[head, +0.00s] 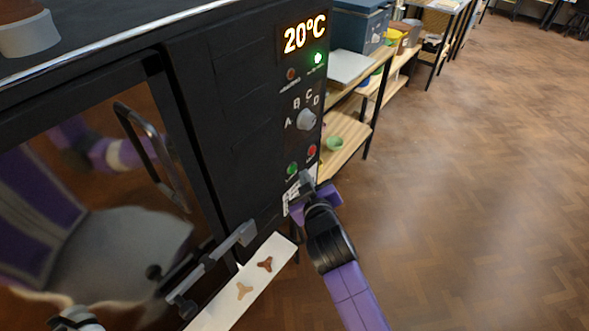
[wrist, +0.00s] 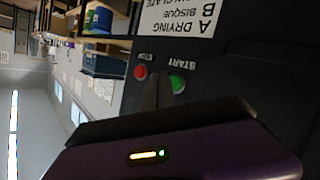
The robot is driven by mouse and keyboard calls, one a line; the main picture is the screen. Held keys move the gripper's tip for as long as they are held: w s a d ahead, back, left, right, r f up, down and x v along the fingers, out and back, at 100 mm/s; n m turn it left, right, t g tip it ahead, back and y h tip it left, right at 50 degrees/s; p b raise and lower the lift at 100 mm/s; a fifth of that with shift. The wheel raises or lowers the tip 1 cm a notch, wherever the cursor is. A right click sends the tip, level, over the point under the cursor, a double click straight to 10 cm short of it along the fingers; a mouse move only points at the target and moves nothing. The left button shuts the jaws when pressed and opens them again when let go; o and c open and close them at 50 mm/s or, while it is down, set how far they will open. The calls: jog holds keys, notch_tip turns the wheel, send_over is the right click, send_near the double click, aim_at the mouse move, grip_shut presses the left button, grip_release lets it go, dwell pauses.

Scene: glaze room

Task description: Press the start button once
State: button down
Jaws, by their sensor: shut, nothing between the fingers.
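The green start button (head: 292,168) is on the black front panel of the kiln (head: 225,120), low on its right side. The red stop button (head: 312,151) is up and to its right. In the wrist view the start button (wrist: 177,83) sits beside the label START, and the stop button (wrist: 140,72) sits to its left. My gripper (head: 304,179) is shut and empty, just below the buttons in the head view. In the wrist view my gripper (wrist: 158,82) has its tips between the two buttons, nearer the start button. I cannot tell whether they touch the panel.
The display (head: 305,33) reads 20°C, with a lit green lamp (head: 318,58) below it. A dial (head: 307,119) is ringed by letters A to D. A white board (head: 225,307) holds two three-armed pieces. Wooden shelves (head: 350,140) stand behind; the floor at right is clear.

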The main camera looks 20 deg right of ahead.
jog(key=shift+w+a, duration=0.1)
dwell(0.6)
jog(key=shift+w+a, duration=0.15)
jog(key=shift+w, duration=0.1)
jog(key=shift+w+a+b, duration=0.3)
jog(key=shift+w+b, duration=0.05)
jog(key=shift+b, duration=0.1)
dwell(0.7)
dwell(0.3)
jog(key=shift+s+d+p, duration=0.5)
jog(key=shift+s+d, duration=0.05)
jog(key=shift+s, duration=0.15)
jog(key=s+d+p, duration=0.1)
jog(key=s, duration=0.1)
jog(key=s+d+p, duration=0.1)
jog(key=s+d, duration=0.1)
dwell(0.4)
dwell(0.7)
